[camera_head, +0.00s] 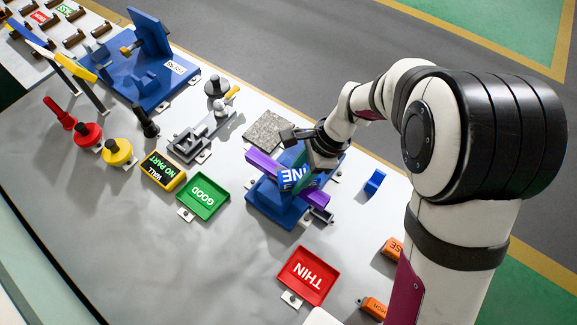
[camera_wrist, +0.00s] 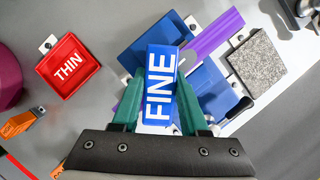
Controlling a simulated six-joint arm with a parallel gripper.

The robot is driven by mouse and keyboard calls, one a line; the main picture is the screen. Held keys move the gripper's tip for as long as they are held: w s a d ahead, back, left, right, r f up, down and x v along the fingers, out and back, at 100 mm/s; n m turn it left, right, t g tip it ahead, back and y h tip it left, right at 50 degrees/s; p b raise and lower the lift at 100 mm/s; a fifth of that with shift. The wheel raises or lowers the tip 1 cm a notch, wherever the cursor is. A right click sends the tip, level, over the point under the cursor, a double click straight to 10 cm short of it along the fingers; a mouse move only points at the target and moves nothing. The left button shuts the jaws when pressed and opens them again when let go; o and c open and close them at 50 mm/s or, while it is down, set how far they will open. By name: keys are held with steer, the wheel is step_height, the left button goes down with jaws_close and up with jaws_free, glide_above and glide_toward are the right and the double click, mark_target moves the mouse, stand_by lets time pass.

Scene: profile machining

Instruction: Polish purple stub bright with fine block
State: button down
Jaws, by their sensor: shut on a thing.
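My gripper (camera_head: 303,172) is shut on the blue fine block (camera_head: 290,181), which has white FINE lettering. In the wrist view the green fingers (camera_wrist: 160,108) clasp the fine block (camera_wrist: 160,72) from both sides. The purple stub (camera_head: 262,164) is a long bar lying across a blue fixture (camera_head: 272,205). The purple stub also shows in the wrist view (camera_wrist: 214,36), running diagonally behind the block. The block is over the stub's middle and hides part of it. I cannot tell whether block and stub touch.
A speckled stone plate (camera_head: 268,130) lies beside the fixture. A red THIN tray (camera_head: 307,276), a green GOOD tray (camera_head: 202,195) and a black-and-yellow tray (camera_head: 163,170) stand around. Orange blocks (camera_head: 393,249) and a small blue piece (camera_head: 375,182) lie right. A blue machine (camera_head: 150,75) is at back left.

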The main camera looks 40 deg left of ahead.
mark_target(270, 169)
steer(key=shift+d, duration=0.45)
steer(key=shift+a, duration=3.45)
step_height(270, 169, up, 8)
steer(key=shift+d, duration=0.15)
steer(key=w+d+r+n+g+h, duration=0.1)
steer(key=w+d+r+n, duration=0.3)
steer(key=d, duration=0.5)
steer(key=w+d+r+n+h, duration=0.1)
steer(key=w+d+n, duration=0.1)
steer(key=w+d, duration=0.5)
steer(key=d+r+n, duration=0.1)
steer(key=d+r, duration=0.2)
steer(key=d, duration=0.6)
steer(key=s+d+r+n+h, duration=0.1)
steer(key=d+r+n, duration=0.1)
steer(key=d, duration=0.7)
steer(key=shift+s+d+r, duration=0.25)
steer(key=shift+r, duration=0.45)
steer(key=shift+a, duration=0.1)
